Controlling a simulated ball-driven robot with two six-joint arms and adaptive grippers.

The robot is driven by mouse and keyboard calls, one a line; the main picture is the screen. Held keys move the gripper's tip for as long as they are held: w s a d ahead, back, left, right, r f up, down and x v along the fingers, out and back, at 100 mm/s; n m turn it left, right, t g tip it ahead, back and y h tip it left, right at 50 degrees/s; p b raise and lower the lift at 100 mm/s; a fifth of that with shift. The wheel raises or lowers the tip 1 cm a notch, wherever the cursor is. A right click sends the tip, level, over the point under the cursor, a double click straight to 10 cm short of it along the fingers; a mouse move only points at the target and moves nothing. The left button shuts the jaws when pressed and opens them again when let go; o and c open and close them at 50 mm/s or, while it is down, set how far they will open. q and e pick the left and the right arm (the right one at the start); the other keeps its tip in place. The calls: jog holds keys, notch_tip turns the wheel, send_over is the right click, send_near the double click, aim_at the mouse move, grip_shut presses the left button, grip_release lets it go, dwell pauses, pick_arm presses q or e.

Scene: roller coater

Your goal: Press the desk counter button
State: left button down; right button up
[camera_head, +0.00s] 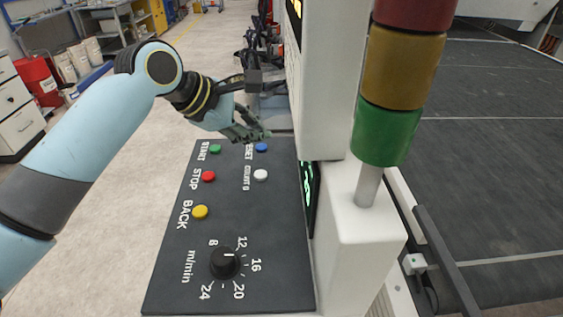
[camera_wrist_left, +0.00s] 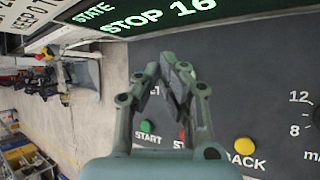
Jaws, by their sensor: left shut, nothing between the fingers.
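The dark control panel (camera_head: 270,220) carries a white button (camera_head: 260,174) beside a label that seems to read COUNT 0, and a blue button (camera_head: 262,147) beside RESET. My left gripper (camera_head: 264,135) is shut and empty, over the panel's far edge, just beyond the blue button in the head view. In the left wrist view the shut fingers (camera_wrist_left: 170,62) stand over the panel (camera_wrist_left: 260,90); the white and blue buttons do not show there, and the fingers cover part of that area. My right gripper is not in view.
Other panel controls are a green START button (camera_head: 215,149), red STOP button (camera_head: 208,176), yellow BACK button (camera_head: 200,212) and black speed knob (camera_head: 225,263). A white machine housing (camera_head: 360,235) with a signal tower (camera_head: 388,130) stands right of the panel. A display (camera_wrist_left: 155,18) reads STOP 16.

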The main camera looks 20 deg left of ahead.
pick_arm(q)
jog(key=w, duration=0.2)
jog(key=b, duration=0.6)
send_over(262, 175)
jog(key=shift+n, duration=0.4)
notch_tip(262, 175, down, 6)
jog(key=shift+f, duration=1.05)
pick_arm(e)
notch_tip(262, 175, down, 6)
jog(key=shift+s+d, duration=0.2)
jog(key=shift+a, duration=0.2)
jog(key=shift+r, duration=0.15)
